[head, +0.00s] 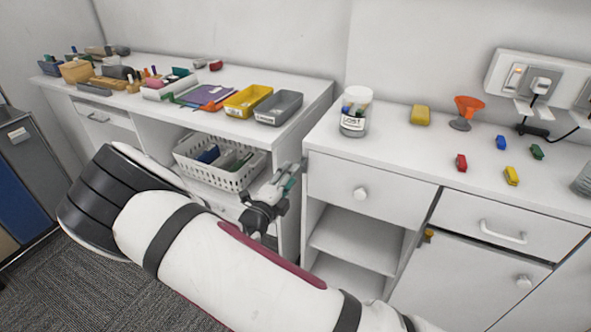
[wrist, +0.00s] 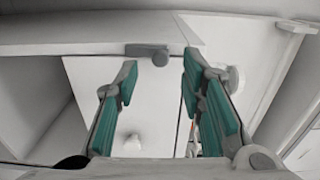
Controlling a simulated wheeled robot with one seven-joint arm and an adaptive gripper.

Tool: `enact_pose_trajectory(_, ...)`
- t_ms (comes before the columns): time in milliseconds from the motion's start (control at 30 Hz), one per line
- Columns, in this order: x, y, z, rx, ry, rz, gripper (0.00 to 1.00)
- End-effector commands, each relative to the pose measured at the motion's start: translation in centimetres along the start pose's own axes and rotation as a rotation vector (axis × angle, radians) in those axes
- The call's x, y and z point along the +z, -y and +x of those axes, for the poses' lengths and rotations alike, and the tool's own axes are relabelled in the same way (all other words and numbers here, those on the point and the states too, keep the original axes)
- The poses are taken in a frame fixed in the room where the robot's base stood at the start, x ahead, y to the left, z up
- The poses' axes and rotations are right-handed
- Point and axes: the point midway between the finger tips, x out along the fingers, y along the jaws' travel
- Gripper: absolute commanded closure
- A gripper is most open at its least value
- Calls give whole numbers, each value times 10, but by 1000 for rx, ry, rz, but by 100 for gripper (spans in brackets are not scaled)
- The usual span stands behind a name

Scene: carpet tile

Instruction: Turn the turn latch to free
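A small grey turn latch (wrist: 148,52) shows in the wrist view, on the edge of a white board above a white door. It has a short flat bar lying about level and a rounded end at the right. My gripper (wrist: 160,68) is open, with its teal-padded fingers apart and nothing between them. Its fingertips lie to the lower left and right of the latch in the picture; I cannot tell whether they touch it. In the head view my gripper (head: 283,178) is beside the right end of the left desk, where the latch is not clearly made out.
A white basket (head: 232,176) stands on the shelf under the left desk (head: 318,92). Another cabinet (head: 330,170) stands close on the right, with an open shelf bay. A jar (head: 355,112) stands on its top. Carpet (head: 60,295) shows at the lower left.

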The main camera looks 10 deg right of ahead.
Motion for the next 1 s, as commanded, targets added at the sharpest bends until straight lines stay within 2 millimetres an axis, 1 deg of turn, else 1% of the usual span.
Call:
enact_pose_trajectory(33,1,0,-12,0,4,0,64)
enact_pose_trajectory(200,1,0,-43,0,3,0,64)
enact_pose_trajectory(300,1,0,-56,0,2,-1,64)
enact_pose_trajectory(400,1,0,-64,-1,1,0,64)
enact_pose_trajectory(533,0,0,-68,-1,0,0,64)
enact_pose_trajectory(1000,-1,2,-68,2,-7,10,64)
